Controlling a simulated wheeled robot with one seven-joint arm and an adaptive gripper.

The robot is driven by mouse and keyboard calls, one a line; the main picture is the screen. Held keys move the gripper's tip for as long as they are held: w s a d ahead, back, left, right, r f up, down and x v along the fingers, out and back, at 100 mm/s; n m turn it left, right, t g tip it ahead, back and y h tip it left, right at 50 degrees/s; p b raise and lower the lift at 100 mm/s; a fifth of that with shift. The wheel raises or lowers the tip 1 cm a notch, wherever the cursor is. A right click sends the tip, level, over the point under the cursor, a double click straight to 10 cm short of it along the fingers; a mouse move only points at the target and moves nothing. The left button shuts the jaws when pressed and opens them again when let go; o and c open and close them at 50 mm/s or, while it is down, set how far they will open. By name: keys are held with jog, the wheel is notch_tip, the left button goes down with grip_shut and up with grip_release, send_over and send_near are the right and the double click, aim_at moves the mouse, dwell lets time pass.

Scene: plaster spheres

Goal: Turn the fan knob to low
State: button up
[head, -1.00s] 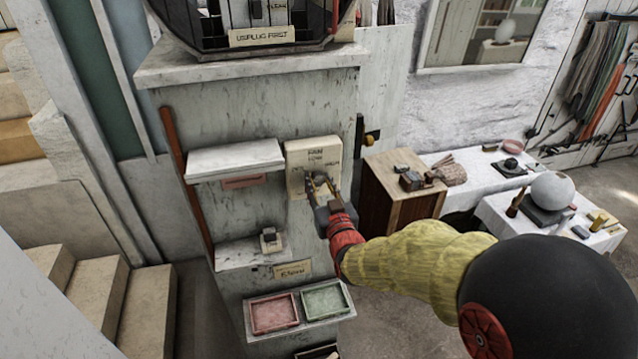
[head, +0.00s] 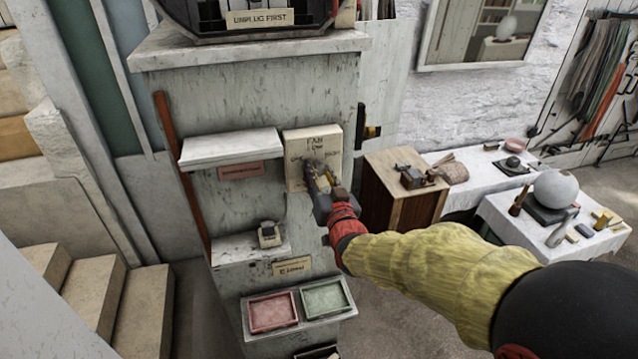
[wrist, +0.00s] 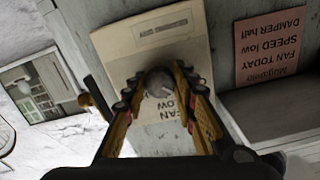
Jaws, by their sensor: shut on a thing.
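The fan panel (head: 299,143) is a cream plate on the front of the worn grey-green cabinet. FAN and LOW are lettered at its top centre, with fainter marks to either side. My gripper (head: 319,176) is at the lower middle of this panel. In the wrist view the panel (wrist: 185,55) appears upside down, and my gripper (wrist: 159,86) has its two fingers either side of the grey, rounded fan knob (wrist: 159,83), shut on it. The fingers hide much of the knob, and I cannot tell where it points.
A white shelf (head: 230,147) juts out left of the panel, with a pink note (head: 241,170) below it; in the wrist view it reads SPEED low. A dark latch (head: 371,132) sits right of the panel. Red (head: 272,312) and green (head: 324,299) trays are below.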

jog(key=m+b, duration=0.9)
jog(key=b, duration=0.4)
jog(key=shift+r, duration=0.1)
jog(key=o, duration=1.1)
jog(key=shift+o, duration=0.3)
jog(key=shift+s, duration=0.1)
jog(key=v, duration=1.1)
jog(key=shift+s, duration=0.35)
